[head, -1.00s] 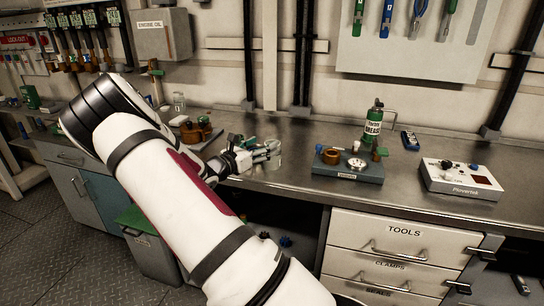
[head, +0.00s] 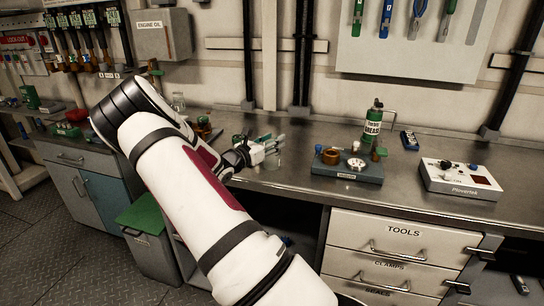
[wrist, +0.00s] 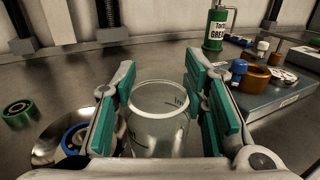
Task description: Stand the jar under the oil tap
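A clear glass jar (wrist: 158,122) stands upright between the two fingers of my gripper (wrist: 160,82) in the wrist view. In the head view the jar (head: 273,161) is on the steel bench, partly hidden by my gripper (head: 268,146). The green-padded fingers are spread on both sides of the jar, very close to its walls; I see no clear grip on it. The engine oil box (head: 163,35) hangs on the wall at the upper left, with its tap (head: 155,69) below it above the bench.
A grey fixture block (head: 347,171) with small parts, a green grease bottle (head: 373,124) and a white instrument box (head: 460,178) stand to the right. In the wrist view, a green ring (wrist: 18,113) and a metal dish with a blue ring (wrist: 70,137) lie left of the jar.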

